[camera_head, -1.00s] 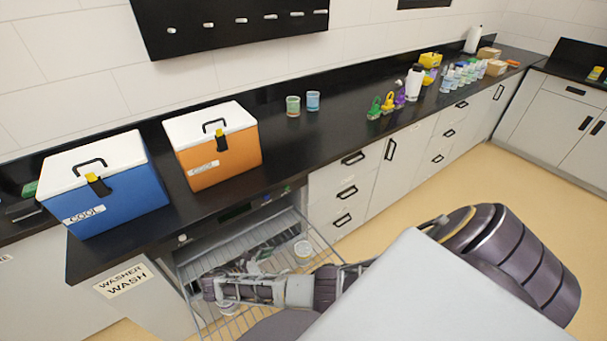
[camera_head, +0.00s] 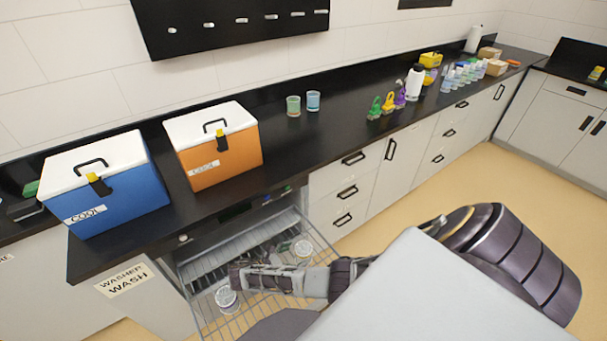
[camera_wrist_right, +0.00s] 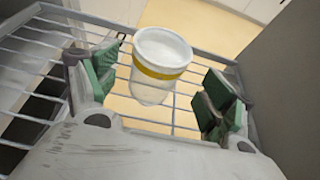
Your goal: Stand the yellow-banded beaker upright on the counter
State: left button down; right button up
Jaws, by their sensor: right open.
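The yellow-banded beaker (camera_wrist_right: 161,62) is clear, with a yellow band near its wide end, and shows in the right wrist view over the wire rack (camera_wrist_right: 35,62). It lies in line with the gap between the green-padded fingers of my right gripper (camera_wrist_right: 163,84), which is open and empty. In the head view my right gripper (camera_head: 240,277) is over the pulled-out washer rack (camera_head: 214,322). Two clear beakers show there, one at the near left (camera_head: 226,298) and one at the right (camera_head: 303,248); their bands are too small to tell apart. My left gripper is out of view.
The black counter (camera_head: 270,150) holds a blue cooler (camera_head: 110,195), an orange cooler (camera_head: 220,165), a green-banded beaker (camera_head: 293,106) and a blue-banded beaker (camera_head: 313,101). Counter between the orange cooler and the colored bottles (camera_head: 388,102) is mostly clear. The washer opening is under the counter.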

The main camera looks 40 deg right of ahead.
aim_at(304, 253)
jog(key=shift+x, duration=2.55)
jog(key=shift+w+f, duration=0.1)
jog(key=shift+c, duration=0.2)
jog(key=c, duration=0.9)
